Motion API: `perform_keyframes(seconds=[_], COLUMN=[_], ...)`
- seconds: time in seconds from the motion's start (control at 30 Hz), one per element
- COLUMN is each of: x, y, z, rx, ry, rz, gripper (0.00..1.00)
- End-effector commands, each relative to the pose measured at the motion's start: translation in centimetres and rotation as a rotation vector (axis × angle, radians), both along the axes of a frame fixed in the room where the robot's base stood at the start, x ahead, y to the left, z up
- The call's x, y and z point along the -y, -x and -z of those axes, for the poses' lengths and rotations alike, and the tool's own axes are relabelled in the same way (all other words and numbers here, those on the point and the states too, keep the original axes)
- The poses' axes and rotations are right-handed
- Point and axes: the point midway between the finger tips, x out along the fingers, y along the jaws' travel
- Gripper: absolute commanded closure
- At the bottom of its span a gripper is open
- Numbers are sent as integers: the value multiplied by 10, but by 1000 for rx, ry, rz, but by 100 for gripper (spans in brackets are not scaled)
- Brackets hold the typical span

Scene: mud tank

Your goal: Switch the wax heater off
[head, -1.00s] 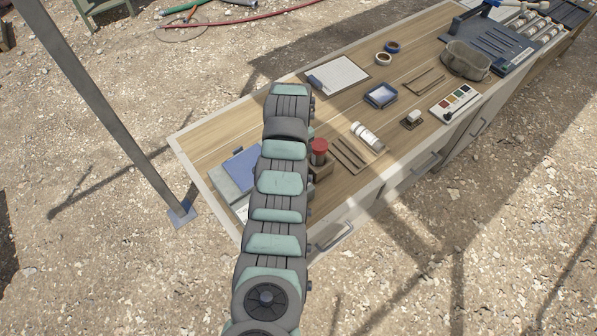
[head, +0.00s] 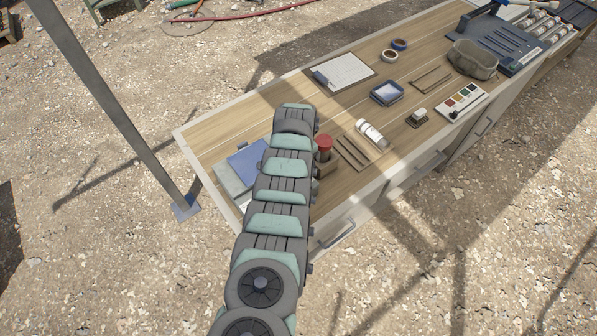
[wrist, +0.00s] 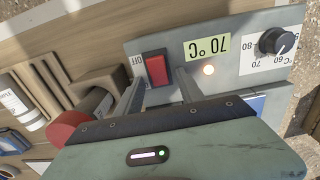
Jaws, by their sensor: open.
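The wax heater's grey panel (wrist: 135,52) shows close up in the wrist view. It carries a red rocker switch (wrist: 156,69) with an OFF label at its left end, a yellow-green 70 °C display (wrist: 206,47), a glowing indicator light (wrist: 208,70) and a black dial (wrist: 277,41). My gripper (wrist: 158,84) is open and empty, its two fingers on either side of the red switch. I cannot tell whether the fingertips touch the panel. In the head view my arm hides the gripper and switch; a grey and blue box (head: 233,178) shows left of the arm.
In the head view, a white bottle (head: 372,134), a clipboard (head: 343,71) and a blue tray (head: 387,93) sit farther along the bench (head: 225,121).

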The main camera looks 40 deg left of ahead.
Motion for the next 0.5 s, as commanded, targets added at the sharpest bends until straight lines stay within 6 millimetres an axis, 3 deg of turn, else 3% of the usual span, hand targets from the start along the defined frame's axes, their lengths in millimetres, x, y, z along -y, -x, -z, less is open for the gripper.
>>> perform_keyframes(seconds=[0.13, 0.5], x=[0, 0], y=[0, 0], z=[0, 0], rx=[0, 0], ry=[0, 0], rz=[0, 0], gripper=[55, 86])
